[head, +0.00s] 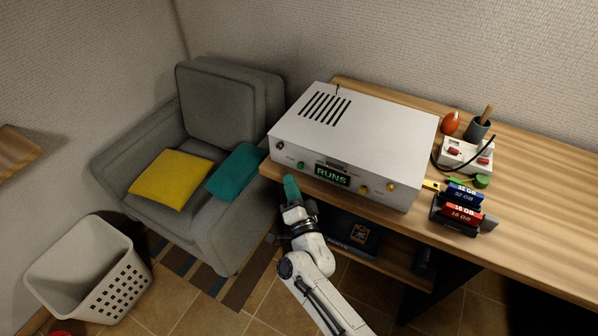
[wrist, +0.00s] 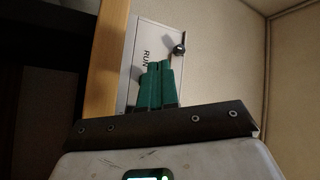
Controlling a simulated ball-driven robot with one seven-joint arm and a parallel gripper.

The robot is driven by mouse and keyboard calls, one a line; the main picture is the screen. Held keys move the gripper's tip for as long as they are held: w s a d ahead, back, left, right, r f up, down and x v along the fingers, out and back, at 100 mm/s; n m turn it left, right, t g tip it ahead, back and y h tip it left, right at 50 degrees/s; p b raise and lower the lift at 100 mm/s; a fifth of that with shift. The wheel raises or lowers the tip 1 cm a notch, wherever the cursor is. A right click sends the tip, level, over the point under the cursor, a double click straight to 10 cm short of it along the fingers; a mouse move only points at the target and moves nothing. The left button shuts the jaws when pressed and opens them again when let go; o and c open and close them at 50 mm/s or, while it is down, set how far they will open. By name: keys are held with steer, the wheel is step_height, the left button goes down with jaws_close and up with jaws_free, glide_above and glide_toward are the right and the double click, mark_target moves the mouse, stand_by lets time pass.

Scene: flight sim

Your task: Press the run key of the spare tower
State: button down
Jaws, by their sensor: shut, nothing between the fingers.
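The spare tower appears to be the white box (head: 360,115) with a slotted top on the desk. The green button is not visible there; I cannot tell whether the tips touch the front.
The wooden desk (head: 530,245) has a shelf beneath. Right of the box are a card holder (head: 460,208), a white power strip (head: 466,155), a pen cup (head: 478,129) and an orange object (head: 450,123). A grey armchair (head: 222,107) and a white basket (head: 85,270) stand left.

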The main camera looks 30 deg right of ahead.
steer(key=shift+w+d+b, duration=0.3)
steer(key=shift+w+d, duration=0.2)
steer(key=shift+d, duration=0.25)
stand_by(1.6)
steer(key=shift+w+d+b, duration=0.25)
steer(key=shift+d+b, duration=0.1)
steer(key=shift+w+d+b, duration=0.25)
steer(key=shift+d+b, duration=0.1)
stand_by(1.0)
steer(key=shift+s+a+p, duration=0.55)
steer(key=shift+a+p, duration=0.1)
steer(key=shift+a, duration=0.05)
